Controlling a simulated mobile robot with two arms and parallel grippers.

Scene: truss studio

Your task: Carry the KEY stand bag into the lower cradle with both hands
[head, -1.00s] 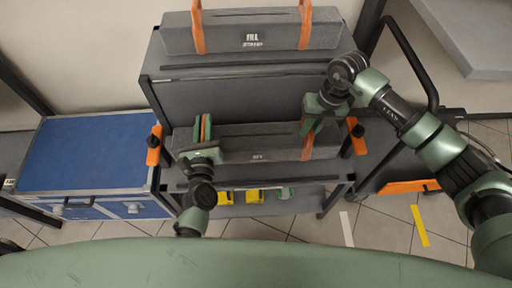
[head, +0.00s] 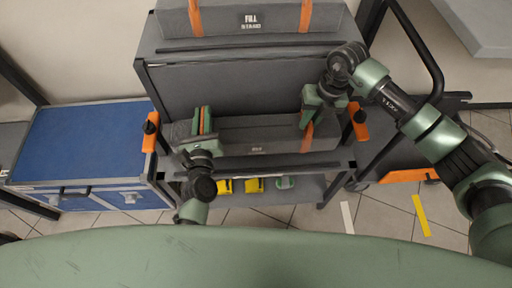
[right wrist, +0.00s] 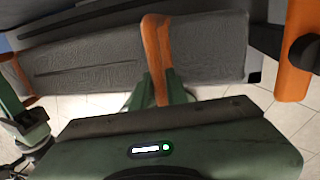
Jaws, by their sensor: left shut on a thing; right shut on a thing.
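The KEY stand bag (head: 258,137) is a long grey bag with orange straps, lying level across the rack's lower opening; its label is too small to read. My left gripper (head: 203,122) is shut on its left strap. My right gripper (head: 314,105) is shut on its right strap, and that orange strap (right wrist: 156,60) also shows between the fingers in the right wrist view. The lower cradle (head: 270,165) shows as a dark front rail just in front of the bag. I cannot tell whether the bag touches the cradle, as its underside is hidden.
A similar grey bag (head: 275,18) labelled FILL lies on the upper level. Orange pieces with black knobs (head: 150,132) (head: 359,121) flank the lower opening. Yellow items (head: 254,184) sit on the bottom shelf. A blue case (head: 85,145) stands left.

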